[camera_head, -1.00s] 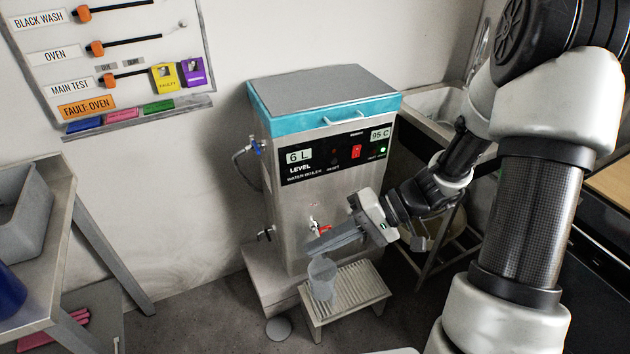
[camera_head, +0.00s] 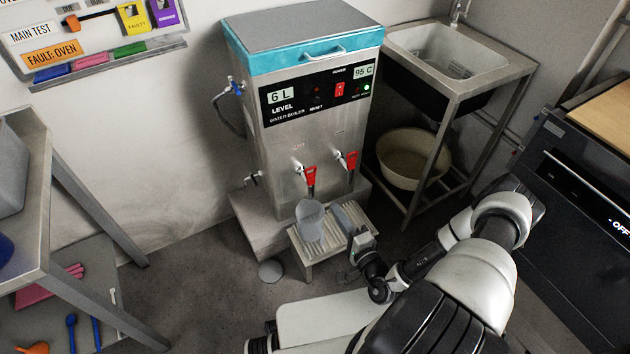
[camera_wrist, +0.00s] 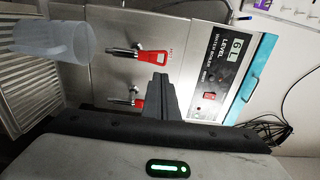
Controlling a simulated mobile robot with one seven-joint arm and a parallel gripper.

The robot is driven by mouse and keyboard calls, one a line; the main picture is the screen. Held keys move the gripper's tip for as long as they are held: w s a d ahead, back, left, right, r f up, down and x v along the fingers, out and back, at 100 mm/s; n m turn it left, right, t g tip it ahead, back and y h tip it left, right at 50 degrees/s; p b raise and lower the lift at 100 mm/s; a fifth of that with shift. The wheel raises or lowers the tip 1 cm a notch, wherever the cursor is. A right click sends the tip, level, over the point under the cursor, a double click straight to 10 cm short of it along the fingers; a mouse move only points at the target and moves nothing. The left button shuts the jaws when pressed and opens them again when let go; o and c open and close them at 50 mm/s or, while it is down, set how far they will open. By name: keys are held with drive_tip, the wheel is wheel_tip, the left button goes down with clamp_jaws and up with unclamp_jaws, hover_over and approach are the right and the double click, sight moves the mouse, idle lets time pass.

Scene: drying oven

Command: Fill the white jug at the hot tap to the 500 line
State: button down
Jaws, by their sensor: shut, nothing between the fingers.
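The translucent white jug (camera_head: 310,222) stands upright on a slatted stand (camera_head: 303,252), below the left of two red-handled taps. It also shows in the wrist view (camera_wrist: 65,40). I cannot make out its lines or a water level, and no stream of water shows. The left tap (camera_head: 309,176) and the right tap (camera_head: 350,162) are on the boiler (camera_head: 285,150) front.
The boiler panel reads 6 L and 95 C. A sink (camera_head: 450,50) on a frame with a basin (camera_head: 412,158) below stands right of the boiler. A dark oven (camera_head: 570,180) is at far right. A metal table (camera_head: 60,215) stands left. A grey disc (camera_head: 270,271) lies on the floor.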

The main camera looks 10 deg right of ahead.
drive_tip(key=shift+w, duration=0.1)
drive_tip(key=b, duration=0.4)
approach(311, 172)
drive_tip(key=x, duration=0.5)
drive_tip(key=shift+w+a+f, duration=0.1)
drive_tip(key=shift+f, duration=0.15)
drive_tip(key=shift+w+a+r, duration=0.1)
drive_tip(key=shift+w+a, duration=0.05)
drive_tip(key=shift+w, duration=0.45)
drive_tip(key=shift+r+p, duration=0.2)
drive_tip(key=shift+p, duration=0.25)
